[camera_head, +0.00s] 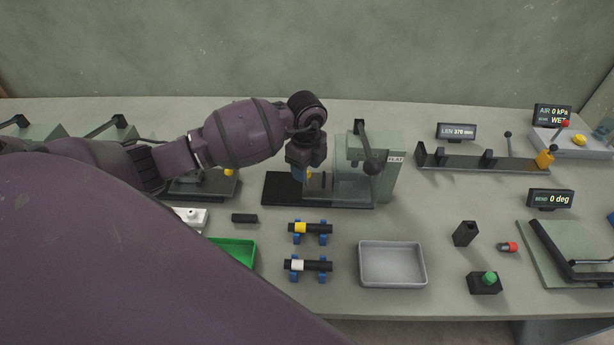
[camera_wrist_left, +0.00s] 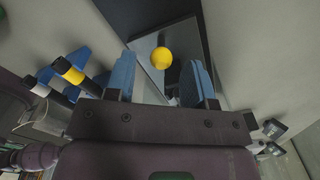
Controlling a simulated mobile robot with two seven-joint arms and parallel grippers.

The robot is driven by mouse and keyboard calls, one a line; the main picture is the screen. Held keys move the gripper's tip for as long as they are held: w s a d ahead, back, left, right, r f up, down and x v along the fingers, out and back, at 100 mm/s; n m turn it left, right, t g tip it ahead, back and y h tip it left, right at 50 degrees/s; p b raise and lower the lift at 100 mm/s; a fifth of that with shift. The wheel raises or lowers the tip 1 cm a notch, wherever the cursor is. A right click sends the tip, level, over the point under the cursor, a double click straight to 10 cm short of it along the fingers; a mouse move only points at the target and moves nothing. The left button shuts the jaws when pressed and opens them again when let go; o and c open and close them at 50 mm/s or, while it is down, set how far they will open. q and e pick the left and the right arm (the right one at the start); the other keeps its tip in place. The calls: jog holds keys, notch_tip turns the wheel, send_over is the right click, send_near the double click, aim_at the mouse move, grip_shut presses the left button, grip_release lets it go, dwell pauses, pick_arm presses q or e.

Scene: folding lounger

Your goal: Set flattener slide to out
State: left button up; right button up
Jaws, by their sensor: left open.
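The flattener (camera_head: 387,178), labelled FLAT, stands at the middle back of the table, with a lever with a dark ball and a black base plate (camera_head: 280,188) reaching left. My left gripper (camera_head: 307,174) is over that plate, just left of the flattener's body, pointing down. In the left wrist view a round yellow knob (camera_wrist_left: 161,58) on a dark slide plate (camera_wrist_left: 183,40) shows between the two blue fingertips of my open left gripper (camera_wrist_left: 162,82). The fingers look apart from the knob. My right gripper is not in view.
In front lie two black rods with yellow and white bands on blue rests (camera_head: 310,228), a grey tray (camera_head: 392,264) and a green tray (camera_head: 236,250). A lever fixture (camera_head: 485,158) stands to the right. My left arm covers much of the table's left.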

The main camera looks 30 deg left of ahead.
pick_arm(q)
jog(key=shift+f, duration=2.2)
grip_shut()
jog(key=shift+a, duration=0.1)
